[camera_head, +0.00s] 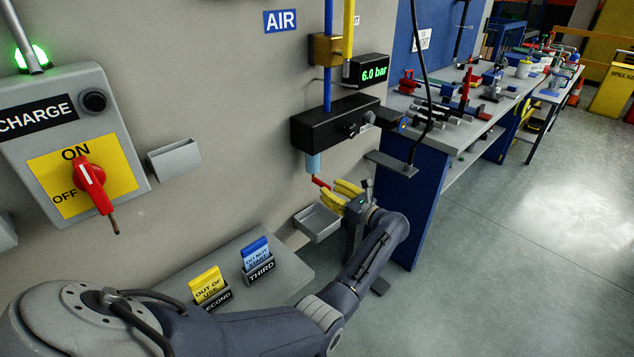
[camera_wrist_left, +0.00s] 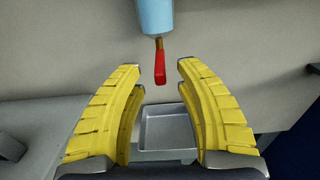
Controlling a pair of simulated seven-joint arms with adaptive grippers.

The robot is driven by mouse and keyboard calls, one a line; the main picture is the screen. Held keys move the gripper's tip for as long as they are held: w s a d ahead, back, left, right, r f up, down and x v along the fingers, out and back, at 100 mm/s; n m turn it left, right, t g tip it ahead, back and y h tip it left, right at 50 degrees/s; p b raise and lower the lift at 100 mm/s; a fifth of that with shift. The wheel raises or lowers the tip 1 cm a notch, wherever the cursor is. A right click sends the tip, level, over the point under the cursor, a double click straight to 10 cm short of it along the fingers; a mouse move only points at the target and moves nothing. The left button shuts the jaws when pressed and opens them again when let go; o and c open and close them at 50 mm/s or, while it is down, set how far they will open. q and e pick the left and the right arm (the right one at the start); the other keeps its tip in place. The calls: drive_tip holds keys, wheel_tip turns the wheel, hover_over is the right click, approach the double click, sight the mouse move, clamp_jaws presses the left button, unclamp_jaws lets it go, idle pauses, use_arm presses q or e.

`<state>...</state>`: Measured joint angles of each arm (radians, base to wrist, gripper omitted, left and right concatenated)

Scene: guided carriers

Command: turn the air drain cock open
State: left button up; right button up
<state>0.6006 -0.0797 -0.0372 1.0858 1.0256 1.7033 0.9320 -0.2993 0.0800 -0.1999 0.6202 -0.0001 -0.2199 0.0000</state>
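The air drain cock has a red lever (camera_head: 321,183) below a light-blue bowl (camera_head: 312,163), under the black air unit (camera_head: 335,122). In the left wrist view the red lever (camera_wrist_left: 160,66) hangs down from a brass stem under the light-blue bowl (camera_wrist_left: 155,16). My left gripper (camera_head: 338,192) has yellow ribbed fingers and is close to the lever. In the left wrist view my left gripper (camera_wrist_left: 152,75) is open, with the lever between and just beyond its fingertips, touching neither. My right gripper is not in view.
A small grey tray (camera_head: 318,222) is on the wall below the drain. A pressure display (camera_head: 373,72) reads 6.0 bar. A shelf (camera_head: 285,275) holds yellow and blue tags. A charge switch box (camera_head: 75,140) is at left. A workbench (camera_head: 455,125) with tools stands right.

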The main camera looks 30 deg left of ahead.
sight(314, 179)
use_arm(q)
drive_tip(key=shift+x, duration=3.55)
clamp_jaws()
